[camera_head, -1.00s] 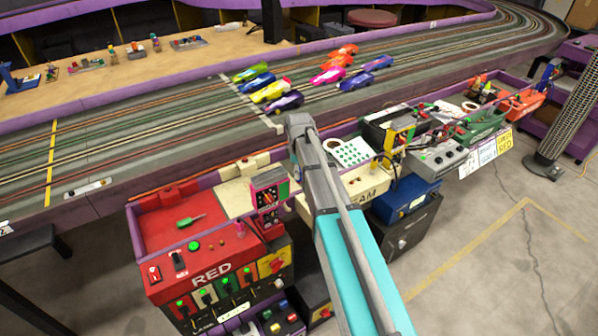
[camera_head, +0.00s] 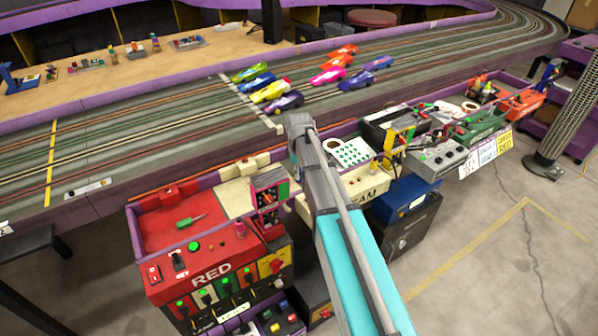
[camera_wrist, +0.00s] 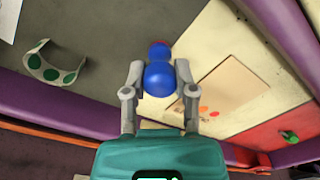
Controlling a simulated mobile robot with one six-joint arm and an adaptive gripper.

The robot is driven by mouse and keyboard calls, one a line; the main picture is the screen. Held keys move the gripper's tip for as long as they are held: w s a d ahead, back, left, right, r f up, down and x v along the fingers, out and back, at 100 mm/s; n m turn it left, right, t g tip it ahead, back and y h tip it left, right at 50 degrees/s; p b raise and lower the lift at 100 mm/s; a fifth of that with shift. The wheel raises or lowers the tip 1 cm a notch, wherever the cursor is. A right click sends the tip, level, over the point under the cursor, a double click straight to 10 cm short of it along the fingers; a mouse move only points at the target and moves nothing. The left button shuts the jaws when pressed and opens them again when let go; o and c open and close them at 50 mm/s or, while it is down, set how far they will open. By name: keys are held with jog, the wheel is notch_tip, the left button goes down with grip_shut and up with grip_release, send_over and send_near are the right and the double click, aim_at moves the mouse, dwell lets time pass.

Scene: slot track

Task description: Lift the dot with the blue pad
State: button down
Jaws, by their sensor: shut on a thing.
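My gripper (camera_wrist: 158,92) is shut on a blue pad (camera_wrist: 160,79) made of two rounded blue parts, a large one between the fingers and a smaller one beyond it. A sliver of red shows at the pad's far end; I cannot tell whether it is a dot on the tip or something behind it. A red dot (camera_wrist: 203,111) and an orange dot (camera_wrist: 214,114) lie at the edge of a tan card (camera_wrist: 222,88), right of the pad. In the head view my arm hides the fingers and the pad.
A curled white strip with green dots (camera_wrist: 55,68) lies at left in the wrist view. A purple rail (camera_wrist: 285,45) runs along the right. A red tray (camera_head: 170,218) with a green-handled tool (camera_head: 186,222) stands left of my arm. Several slot cars stand on the track (camera_head: 140,118).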

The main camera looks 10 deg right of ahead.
jog(key=shift+r+p, duration=3.35)
jog(key=shift+r, duration=0.15)
